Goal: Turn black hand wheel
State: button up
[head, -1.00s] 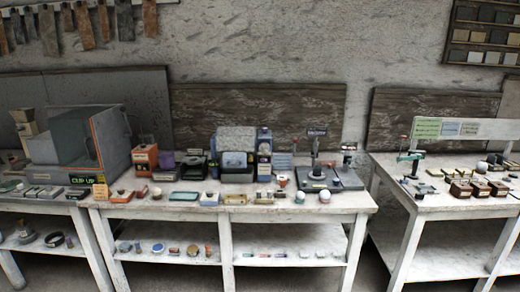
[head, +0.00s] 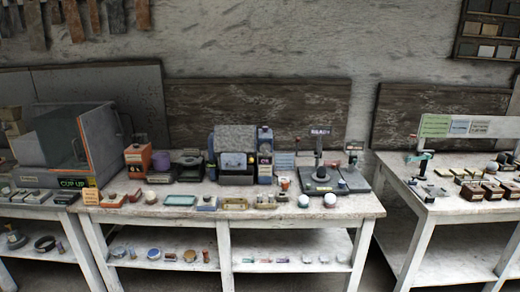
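A dark stand (head: 320,182) with an upright post is near the right end of the middle bench. A black round part (head: 321,174) sits at the foot of the post and may be the black hand wheel, but it is too small to tell. A small pale-grey ball shows at its right front. A dark ring (head: 45,243) also lies on the lower shelf at the left. My gripper is in neither the foreground nor near these things.
The middle bench (head: 240,215) holds boxes, small machines and two white balls (head: 304,201) by its front edge. A large grey cabinet (head: 75,150) stands at the left. A gap of floor separates the middle bench from the right bench (head: 430,205).

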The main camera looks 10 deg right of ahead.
aim_at(265, 148)
jog(key=z, duration=0.05)
jog(key=i, duration=0.45)
jog(key=u, duration=0.25)
jog(key=k, duration=0.95)
jog(key=u, duration=0.55)
jog(key=k, duration=0.45)
jog(key=z, duration=0.1)
jog(key=i, duration=1.7)
jog(key=u, duration=0.5)
